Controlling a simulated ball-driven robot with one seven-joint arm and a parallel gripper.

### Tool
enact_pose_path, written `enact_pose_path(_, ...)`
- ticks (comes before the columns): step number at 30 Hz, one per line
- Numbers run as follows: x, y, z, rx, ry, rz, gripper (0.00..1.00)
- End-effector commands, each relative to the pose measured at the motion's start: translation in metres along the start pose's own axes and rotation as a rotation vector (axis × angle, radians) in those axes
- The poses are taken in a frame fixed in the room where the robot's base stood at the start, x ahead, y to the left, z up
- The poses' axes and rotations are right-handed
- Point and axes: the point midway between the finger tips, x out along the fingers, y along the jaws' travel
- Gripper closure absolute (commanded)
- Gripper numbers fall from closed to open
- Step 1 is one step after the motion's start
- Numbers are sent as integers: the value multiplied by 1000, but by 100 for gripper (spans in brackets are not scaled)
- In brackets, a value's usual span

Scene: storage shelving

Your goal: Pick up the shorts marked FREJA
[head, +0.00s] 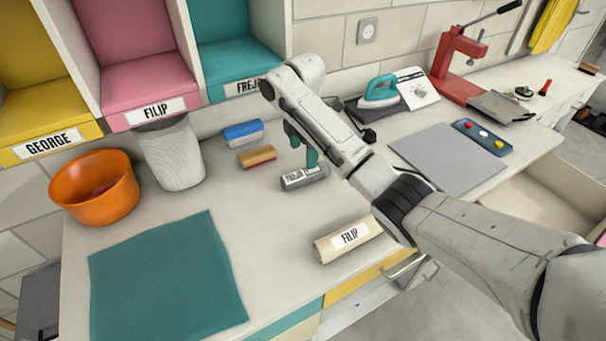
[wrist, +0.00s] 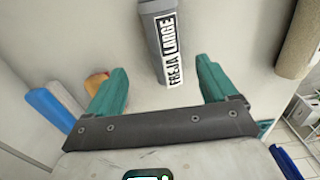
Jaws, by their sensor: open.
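The shorts marked FREJA are a grey roll (head: 305,178) with a white label, lying on the worktop below my gripper. In the wrist view the grey roll (wrist: 152,22) shows at the top centre, and its label reads FREJA LARGE. My gripper (head: 302,147) has teal fingers and is open just above the roll. In the wrist view the open gripper (wrist: 161,67) has one finger on each side of the roll's line, with nothing held. A beige roll marked FILIP (head: 338,241) lies nearer the front edge; it also shows at the right of the wrist view (wrist: 301,38).
A blue brush (head: 243,132) and an orange-brown brush (head: 258,157) lie left of the grey roll. A teal cloth (head: 165,280), orange bowl (head: 95,205) and ribbed bin (head: 172,158) are further left. A teal iron (head: 380,92) stands behind. Labelled cubbies overhang the back left.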

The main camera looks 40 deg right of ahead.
Motion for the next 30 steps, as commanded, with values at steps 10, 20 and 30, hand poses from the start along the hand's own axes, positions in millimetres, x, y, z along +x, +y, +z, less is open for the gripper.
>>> enact_pose_path(10, 29, -3, 2, 1, -1, -2, 14)
enact_pose_path(20, 70, -6, 4, 1, -2, -1, 14)
enact_pose_path(30, 72, -5, 4, 0, -1, 1, 22)
